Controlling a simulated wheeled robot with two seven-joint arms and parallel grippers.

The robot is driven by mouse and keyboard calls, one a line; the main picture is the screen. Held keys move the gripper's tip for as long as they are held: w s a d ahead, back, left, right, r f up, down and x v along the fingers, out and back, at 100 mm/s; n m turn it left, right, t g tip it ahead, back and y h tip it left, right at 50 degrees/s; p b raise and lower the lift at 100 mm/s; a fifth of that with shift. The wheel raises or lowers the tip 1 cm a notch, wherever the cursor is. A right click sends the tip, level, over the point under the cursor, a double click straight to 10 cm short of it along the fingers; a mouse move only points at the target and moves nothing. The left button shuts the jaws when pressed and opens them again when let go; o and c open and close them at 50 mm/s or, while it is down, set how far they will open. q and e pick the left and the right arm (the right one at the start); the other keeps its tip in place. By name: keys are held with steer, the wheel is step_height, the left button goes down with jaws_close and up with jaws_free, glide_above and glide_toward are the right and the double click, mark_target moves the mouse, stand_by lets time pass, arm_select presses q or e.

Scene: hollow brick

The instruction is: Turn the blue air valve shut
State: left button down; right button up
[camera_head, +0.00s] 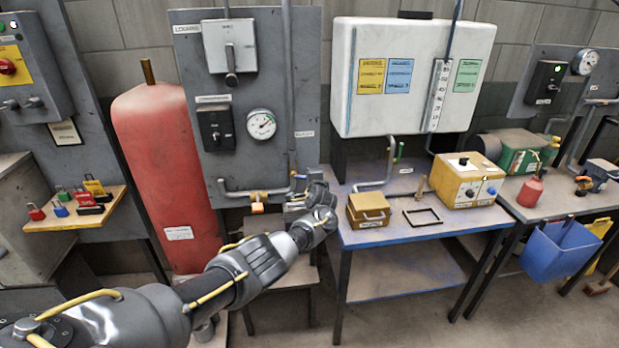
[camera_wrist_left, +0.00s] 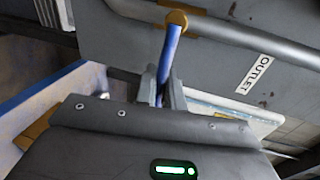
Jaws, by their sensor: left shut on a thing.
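The blue air valve handle (camera_wrist_left: 170,50) shows in the left wrist view. It runs from a brass-coloured pivot (camera_wrist_left: 176,19) on a grey pipe down between my fingers, and lies crosswise to the pipe. My left gripper (camera_wrist_left: 164,92) is shut on the handle's free end. In the head view my left gripper (camera_head: 299,190) reaches the pipework at the lower right of the grey panel. The handle is mostly hidden there by the gripper. My right gripper is in neither view.
The grey pipe (camera_wrist_left: 235,42) passes close to the gripper, beside an OUTLET label (camera_wrist_left: 254,74). A red tank (camera_head: 160,160) stands left of the panel. A blue-topped bench (camera_head: 425,235) with a yellow box (camera_head: 468,180) stands close on the right.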

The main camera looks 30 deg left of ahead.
arm_select(q)
steer(key=shift+f, duration=0.15)
steer(key=c, duration=1.6)
jaws_free()
steer(key=shift+s+a, duration=0.1)
steer(key=shift+p+v, duration=0.9)
steer(key=shift+v, duration=4.5)
